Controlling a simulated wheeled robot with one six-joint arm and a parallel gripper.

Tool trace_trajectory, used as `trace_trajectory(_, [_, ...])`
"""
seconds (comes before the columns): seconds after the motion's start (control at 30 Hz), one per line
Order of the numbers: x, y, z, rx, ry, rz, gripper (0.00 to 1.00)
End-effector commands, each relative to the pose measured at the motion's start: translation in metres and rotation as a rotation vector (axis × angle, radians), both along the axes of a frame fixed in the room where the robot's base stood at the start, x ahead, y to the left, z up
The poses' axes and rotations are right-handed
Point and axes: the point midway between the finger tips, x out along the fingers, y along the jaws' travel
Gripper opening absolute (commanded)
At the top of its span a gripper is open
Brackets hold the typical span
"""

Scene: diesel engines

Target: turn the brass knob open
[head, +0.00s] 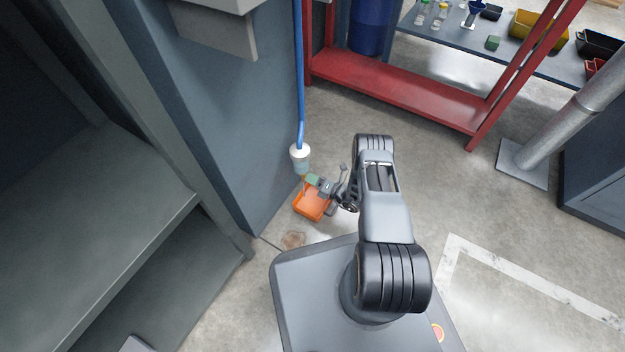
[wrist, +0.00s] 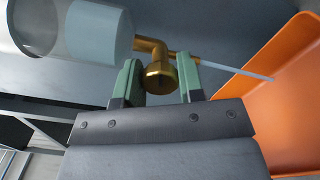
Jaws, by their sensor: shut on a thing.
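The brass knob (wrist: 160,77) sits on a brass elbow fitting (wrist: 150,47) at the end of a clear bowl (wrist: 70,28) holding pale liquid. My gripper (wrist: 160,82) has its green-padded fingers on either side of the knob, shut on it. A thin pale stream (wrist: 235,68) runs from the brass outlet toward an orange tray (wrist: 285,90). In the head view, my gripper (head: 313,180) is just below the white-capped bowl (head: 300,157), over the orange tray (head: 312,205). The knob is too small to make out there.
A blue pipe (head: 299,75) runs down to the bowl beside a blue-grey cabinet wall (head: 215,110). A red-framed bench (head: 410,90) stands behind, and a grey post (head: 560,130) at right. A brown stain (head: 292,240) marks the floor. Open floor lies right of my arm.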

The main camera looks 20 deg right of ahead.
Motion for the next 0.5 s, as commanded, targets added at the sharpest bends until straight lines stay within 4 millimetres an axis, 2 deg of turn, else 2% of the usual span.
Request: trace_trajectory(0.5, [-0.0022,0.0009,-0.0019,0.180,0.175,0.003,0.12])
